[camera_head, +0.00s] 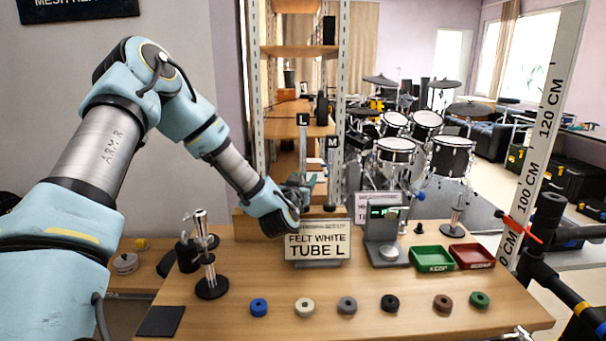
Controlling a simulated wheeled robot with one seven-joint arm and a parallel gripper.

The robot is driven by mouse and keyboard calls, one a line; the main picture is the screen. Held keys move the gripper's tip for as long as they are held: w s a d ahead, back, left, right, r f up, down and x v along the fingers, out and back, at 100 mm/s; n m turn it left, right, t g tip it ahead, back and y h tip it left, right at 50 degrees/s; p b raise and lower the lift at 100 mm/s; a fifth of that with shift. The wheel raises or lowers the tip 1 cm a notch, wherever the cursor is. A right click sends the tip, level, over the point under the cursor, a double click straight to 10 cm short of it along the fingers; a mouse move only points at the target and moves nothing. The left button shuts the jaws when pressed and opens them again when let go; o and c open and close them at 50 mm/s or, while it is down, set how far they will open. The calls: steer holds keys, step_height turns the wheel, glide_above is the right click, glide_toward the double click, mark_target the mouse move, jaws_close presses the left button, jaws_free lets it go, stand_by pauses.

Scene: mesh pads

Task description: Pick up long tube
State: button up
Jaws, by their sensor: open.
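A tall thin grey upright (303,152) under a black "L" label stands behind the table's back edge, in front of the shelf; it looks like the long tube, but I cannot be sure. A second label "M" (332,143) is to its right, over a shorter upright that is hard to make out. My gripper (303,186) is at the end of my blue arm, near the lower part of the L upright. It is open, with nothing visibly held. Its fingers are small and partly hidden, so I cannot tell whether they are around the upright or beside it.
A sign "FELT WHITE TUBE L" (317,240) stands below my gripper. A scale (383,235), green KEEP tray (432,258) and red tray (472,256) are at right. Several coloured rings (347,305) line the table front. A metal stand (211,287) is at left.

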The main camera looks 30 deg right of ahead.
jaws_close()
stand_by(0.3)
stand_by(1.1)
